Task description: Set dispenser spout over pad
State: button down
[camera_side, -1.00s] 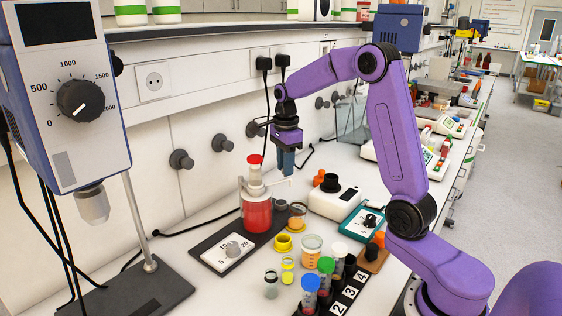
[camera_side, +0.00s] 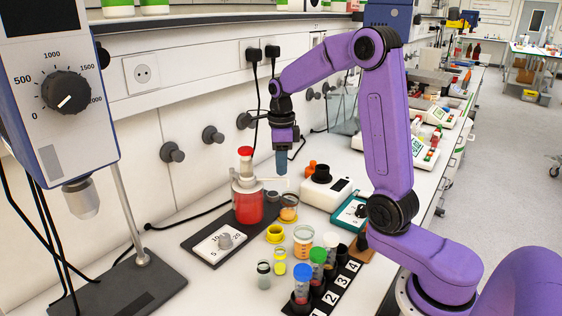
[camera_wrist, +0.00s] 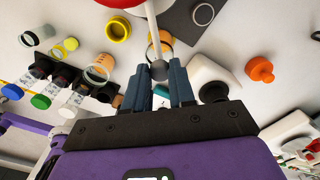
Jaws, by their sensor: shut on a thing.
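The dispenser (camera_side: 248,205) is a bottle of red liquid with a white pump top and red cap. Its thin white spout (camera_side: 268,180) points right, toward my gripper (camera_side: 281,172). In the wrist view the spout (camera_wrist: 152,32) runs down to a grey knob at its end, between the blue fingers of my gripper (camera_wrist: 159,78), which is shut on it. An orange-filled cup (camera_wrist: 160,46) shows beside the spout.
A dark base plate (camera_side: 190,247) with a white dial panel carries the dispenser. A yellow ring (camera_side: 275,234), small jars and a numbered tube rack (camera_side: 338,287) stand in front. A white box with black cap (camera_side: 327,192) is close on the right.

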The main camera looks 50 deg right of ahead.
jog(key=shift+r, duration=0.1)
jog(key=c, duration=0.9)
grip_release()
jog(key=shift+c, duration=0.2)
notch_tip(320, 180, up, 17)
jog(key=shift+r, duration=0.15)
jog(key=s+a+f+n, duration=0.4)
jog(key=a+n, duration=0.3)
jog(key=n, duration=0.3)
jog(key=s+a+f+n, duration=0.45)
jog(key=a+n, duration=0.25)
jog(key=n, duration=0.2)
jog(key=s+f+n, duration=0.5)
jog(key=s+n, duration=0.5)
jog(key=s+a+f+n, duration=0.1)
jog(key=s+f+n, duration=0.4)
jog(key=s+n, duration=0.5)
jog(key=shift+f+n, duration=0.3)
jog(key=shift+n, duration=0.5)
